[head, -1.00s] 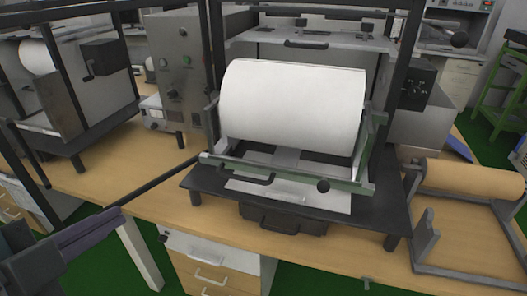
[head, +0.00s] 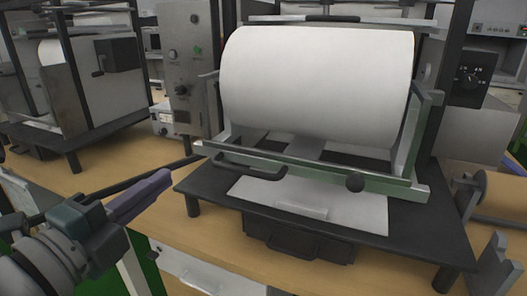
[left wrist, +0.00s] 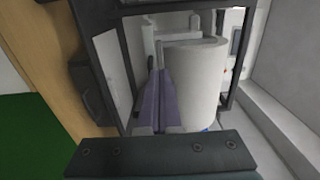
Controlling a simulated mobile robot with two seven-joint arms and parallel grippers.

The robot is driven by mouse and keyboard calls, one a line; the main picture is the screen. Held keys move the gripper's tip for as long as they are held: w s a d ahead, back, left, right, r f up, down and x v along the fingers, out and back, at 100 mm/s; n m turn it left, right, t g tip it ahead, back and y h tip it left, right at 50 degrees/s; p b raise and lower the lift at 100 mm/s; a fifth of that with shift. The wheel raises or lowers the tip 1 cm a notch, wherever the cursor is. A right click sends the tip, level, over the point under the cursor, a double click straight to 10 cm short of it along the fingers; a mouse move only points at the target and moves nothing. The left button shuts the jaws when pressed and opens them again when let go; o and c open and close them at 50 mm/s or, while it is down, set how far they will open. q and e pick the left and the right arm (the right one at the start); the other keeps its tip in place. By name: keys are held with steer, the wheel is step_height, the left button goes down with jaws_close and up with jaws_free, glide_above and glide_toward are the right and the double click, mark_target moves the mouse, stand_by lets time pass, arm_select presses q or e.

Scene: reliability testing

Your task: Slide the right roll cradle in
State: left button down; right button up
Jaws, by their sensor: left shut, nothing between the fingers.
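My left gripper (head: 165,180) has purple fingers, shut and empty. It is left of the cradle and apart from it in the head view. In the left wrist view the fingers (left wrist: 159,95) point toward the machine and overlap the roll's edge. My right gripper is not in view.
A dark raised platform (head: 415,225) lies under the cradle, with a black drawer handle (head: 290,243) below. A similar machine (head: 95,80) stands at left. A brown roll stand (head: 495,195) is at right. Wooden table (head: 120,178) shows free at left.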

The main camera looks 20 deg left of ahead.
arm_select(q)
steer(key=w, duration=0.7)
steer(key=shift+d, duration=0.15)
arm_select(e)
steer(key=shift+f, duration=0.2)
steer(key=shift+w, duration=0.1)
